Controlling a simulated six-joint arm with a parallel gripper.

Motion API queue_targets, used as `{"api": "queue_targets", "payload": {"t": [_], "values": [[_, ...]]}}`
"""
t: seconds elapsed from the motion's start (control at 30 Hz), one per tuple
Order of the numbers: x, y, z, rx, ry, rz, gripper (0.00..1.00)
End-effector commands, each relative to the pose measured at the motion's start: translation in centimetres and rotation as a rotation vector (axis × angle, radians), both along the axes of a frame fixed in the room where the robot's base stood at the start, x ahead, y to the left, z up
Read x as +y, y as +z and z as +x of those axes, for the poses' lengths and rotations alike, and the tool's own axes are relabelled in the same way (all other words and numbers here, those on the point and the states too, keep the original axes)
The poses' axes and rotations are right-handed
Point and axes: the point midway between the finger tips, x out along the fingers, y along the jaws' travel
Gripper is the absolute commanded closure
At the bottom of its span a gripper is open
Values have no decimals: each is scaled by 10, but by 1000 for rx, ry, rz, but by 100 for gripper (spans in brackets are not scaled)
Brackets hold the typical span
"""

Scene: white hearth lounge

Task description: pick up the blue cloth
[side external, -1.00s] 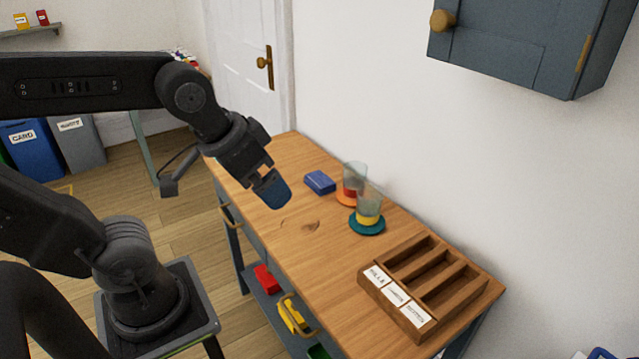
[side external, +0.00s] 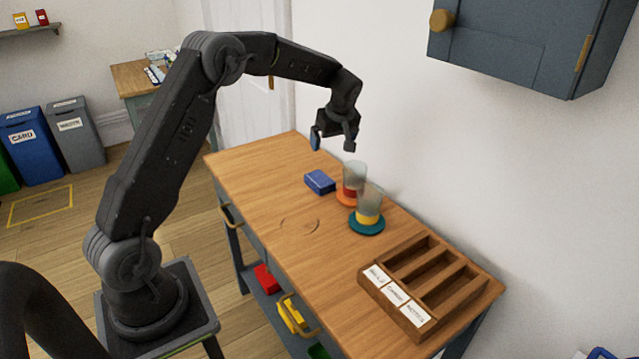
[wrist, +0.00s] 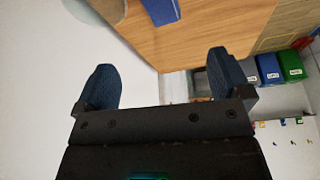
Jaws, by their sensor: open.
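The blue cloth (side external: 320,182) looks like a small folded block lying on the wooden table (side external: 250,165), left of the two glasses. In the wrist view the blue cloth (wrist: 161,10) shows at the top edge, partly cut off, beyond the fingertips. My gripper (side external: 333,143) is open and empty, above the table's back part and higher than the cloth, with its fingers pointing down. In the wrist view my gripper (wrist: 165,80) has its two blue-padded fingers wide apart with nothing between them.
One glass stands on an orange coaster (side external: 346,199), another on a teal coaster (side external: 367,228), both close to the cloth. A wooden tray with labelled slots (side external: 432,318) sits at the near end. The white wall is close behind; a grey cabinet (side external: 520,45) hangs at upper right.

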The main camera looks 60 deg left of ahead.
Motion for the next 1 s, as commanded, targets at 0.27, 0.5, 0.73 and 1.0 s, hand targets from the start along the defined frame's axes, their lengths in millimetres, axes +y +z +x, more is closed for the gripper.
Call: {"api": "queue_targets", "payload": {"t": [0.27, 0.5, 0.73, 1.0], "values": [[37, -50, 15, -3, 166, 24, 4], [51, -86, 14, 0, 173, 23, 4], [66, -121, 14, -1, 170, 23, 4], [74, -139, 14, -3, 171, 23, 4]]}}
